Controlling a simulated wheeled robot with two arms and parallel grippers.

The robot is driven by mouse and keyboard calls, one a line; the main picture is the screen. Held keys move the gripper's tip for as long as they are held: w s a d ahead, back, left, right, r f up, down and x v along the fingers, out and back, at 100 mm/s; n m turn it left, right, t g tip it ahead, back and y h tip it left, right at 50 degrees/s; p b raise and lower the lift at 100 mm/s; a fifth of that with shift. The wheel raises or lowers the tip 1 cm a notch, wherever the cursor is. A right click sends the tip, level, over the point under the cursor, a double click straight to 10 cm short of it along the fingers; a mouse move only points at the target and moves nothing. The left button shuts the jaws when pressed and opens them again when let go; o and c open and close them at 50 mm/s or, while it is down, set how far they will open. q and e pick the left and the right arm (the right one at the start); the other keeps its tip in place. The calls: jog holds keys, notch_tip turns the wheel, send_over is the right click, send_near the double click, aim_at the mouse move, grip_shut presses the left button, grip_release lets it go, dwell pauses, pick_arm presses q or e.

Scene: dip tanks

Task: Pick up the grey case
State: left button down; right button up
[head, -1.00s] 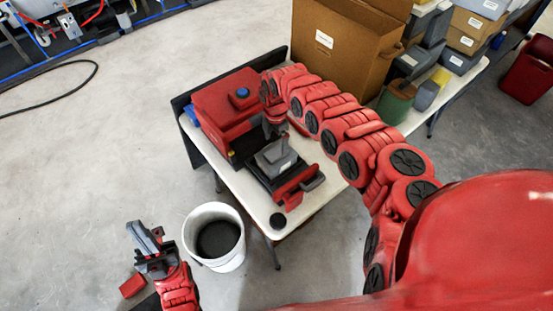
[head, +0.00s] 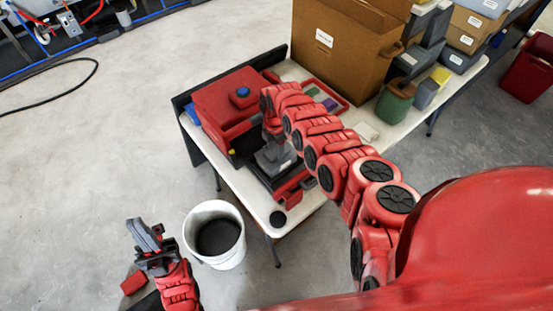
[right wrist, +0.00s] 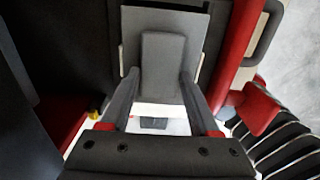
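The grey case (head: 277,163) sits on the low front part of the red machine on the table, partly hidden by my right gripper in the head view. In the right wrist view the grey case (right wrist: 200,28) shows as a flat grey top with a raised grey block. My right gripper (right wrist: 160,78) is open, its two fingers apart on either side of that block. In the head view my right gripper (head: 272,139) is just above the case. My left gripper (head: 147,234) is near the white bucket, far from the case; its finger gap is unclear.
The red machine (head: 228,104) stands behind the case at the table's left edge. A cardboard box (head: 340,50), a green canister (head: 394,104) and several grey bins are at the back right. A white bucket (head: 213,258) stands on the floor in front; a black disc (head: 278,219) is on the table's near corner.

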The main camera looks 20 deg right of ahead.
grip_shut()
jog(key=shift+r, duration=0.1)
